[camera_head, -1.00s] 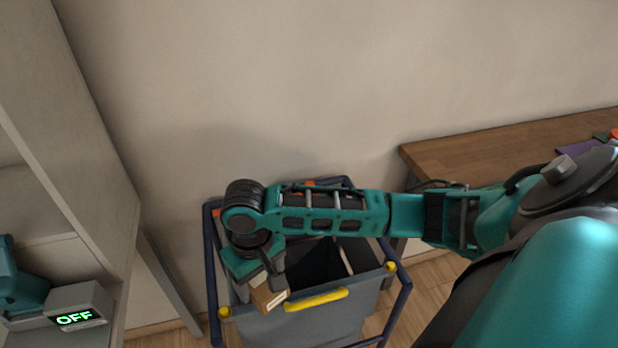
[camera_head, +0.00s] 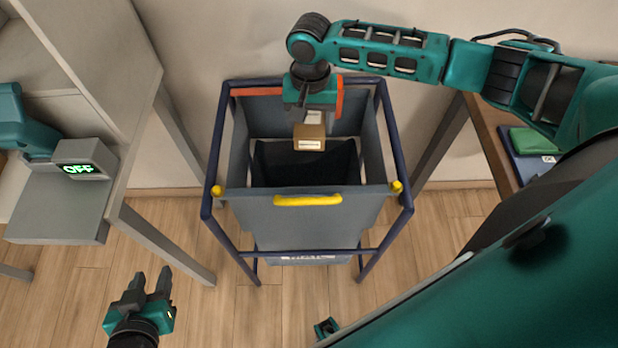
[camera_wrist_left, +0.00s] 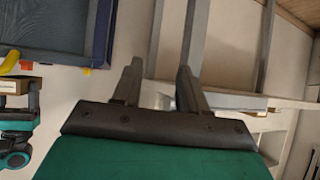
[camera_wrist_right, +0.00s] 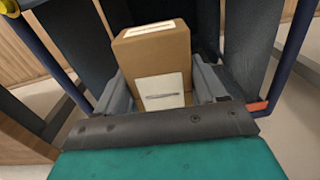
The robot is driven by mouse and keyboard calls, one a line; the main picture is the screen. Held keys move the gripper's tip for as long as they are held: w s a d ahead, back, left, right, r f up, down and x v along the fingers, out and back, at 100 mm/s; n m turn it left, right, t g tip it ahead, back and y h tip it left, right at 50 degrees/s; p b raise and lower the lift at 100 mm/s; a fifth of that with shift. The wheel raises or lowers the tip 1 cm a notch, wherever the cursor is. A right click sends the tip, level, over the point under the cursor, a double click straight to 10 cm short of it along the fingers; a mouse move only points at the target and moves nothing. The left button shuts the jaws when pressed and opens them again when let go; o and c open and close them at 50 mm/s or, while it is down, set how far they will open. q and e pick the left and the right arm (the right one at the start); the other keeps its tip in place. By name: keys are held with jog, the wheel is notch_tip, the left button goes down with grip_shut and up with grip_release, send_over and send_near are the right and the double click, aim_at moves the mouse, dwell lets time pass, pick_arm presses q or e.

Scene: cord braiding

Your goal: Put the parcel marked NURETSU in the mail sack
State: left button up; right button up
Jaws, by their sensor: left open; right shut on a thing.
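A small brown parcel (camera_head: 309,137) with white labels is in my right gripper (camera_head: 312,116), over the open mouth of the mail sack. In the right wrist view the parcel (camera_wrist_right: 156,62) sits between the fingers of my right gripper (camera_wrist_right: 165,88); its label print is too small to read. The mail sack (camera_head: 310,212) is a grey bag with a yellow handle, hung in a dark blue frame. My left gripper (camera_head: 149,284) is open and empty, low at the left of the sack. Its spread fingers also show in the left wrist view (camera_wrist_left: 158,88).
A grey shelf unit with a scale reading OFF (camera_head: 85,165) stands at the left. A wooden table (camera_head: 490,128) with a green item (camera_head: 532,141) is at the right. The sack's blue frame rails (camera_head: 214,150) surround its mouth.

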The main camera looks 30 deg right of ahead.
jog(key=shift+w+d+m, duration=0.25)
jog(key=shift+w+m, duration=0.05)
jog(key=shift+w, duration=0.1)
jog(key=shift+w+f, duration=0.1)
jog(key=shift+f+b, duration=0.45)
jog(key=shift+b, duration=0.4)
notch_tip(320, 180, down, 5)
jog(key=b, duration=0.7)
jog(key=shift+r, duration=0.1)
jog(key=o, duration=0.9)
jog(key=shift+o, duration=1.2)
pick_arm(q)
notch_tip(320, 180, down, 7)
jog(key=w+d, duration=0.1)
jog(key=shift+d+r+h, duration=0.2)
jog(key=shift+d+h, duration=0.15)
jog(key=shift+h, duration=0.05)
